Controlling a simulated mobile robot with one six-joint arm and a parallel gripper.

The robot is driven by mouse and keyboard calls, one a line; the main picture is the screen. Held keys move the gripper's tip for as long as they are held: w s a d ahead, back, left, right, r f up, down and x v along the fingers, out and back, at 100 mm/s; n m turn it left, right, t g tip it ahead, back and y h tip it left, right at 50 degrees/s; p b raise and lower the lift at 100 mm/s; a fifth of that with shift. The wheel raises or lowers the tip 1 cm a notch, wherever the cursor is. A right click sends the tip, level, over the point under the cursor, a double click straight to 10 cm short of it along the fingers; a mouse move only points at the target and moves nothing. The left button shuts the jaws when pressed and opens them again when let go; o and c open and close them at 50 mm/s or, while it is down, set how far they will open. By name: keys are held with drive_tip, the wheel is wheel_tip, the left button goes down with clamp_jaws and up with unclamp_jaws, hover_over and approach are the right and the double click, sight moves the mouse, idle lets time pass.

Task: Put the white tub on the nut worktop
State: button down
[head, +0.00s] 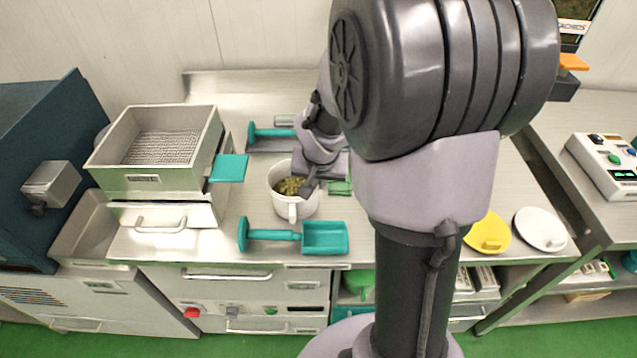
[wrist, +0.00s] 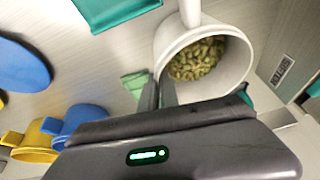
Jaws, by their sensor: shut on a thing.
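The white tub (head: 296,208), with a side handle, holds greenish nuts. It is upright at or just above the steel worktop (head: 345,235); I cannot tell if its base touches. My gripper (head: 309,183) is shut on the right side of its rim. In the wrist view the tub (wrist: 243,78) is at upper right, its handle pointing up, and my gripper's fingers (wrist: 158,92) are at its left edge. My arm hides much of the worktop to the right.
A teal scoop (head: 325,237) lies in front of the tub, and another (head: 270,133) behind it. A sieve box (head: 160,180) on a drawer unit stands left. A green cloth (head: 340,188) lies close right. Yellow (head: 487,234) and white (head: 541,229) lids lie at front right.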

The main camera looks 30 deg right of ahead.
drive_tip(key=shift+f, duration=0.1)
drive_tip(key=c, duration=1.6)
unclamp_jaws()
drive_tip(key=shift+r, duration=0.3)
drive_tip(key=a+p+v, duration=0.1)
drive_tip(key=p+v, duration=0.4)
drive_tip(key=v, duration=0.8)
drive_tip(key=s+a+r+n+t+y, duration=0.1)
drive_tip(key=s+a+r+n+y, duration=0.1)
drive_tip(key=s+a, duration=0.4)
drive_tip(key=s+a+r+n+t+y, duration=0.1)
drive_tip(key=s+a+r, duration=0.4)
drive_tip(key=a, duration=0.6)
drive_tip(key=s+y, duration=0.1)
drive_tip(key=s, duration=0.1)
drive_tip(key=shift+s+a+r+n, duration=0.2)
drive_tip(key=shift+s+a+n, duration=0.05)
drive_tip(key=shift+s+n, duration=0.15)
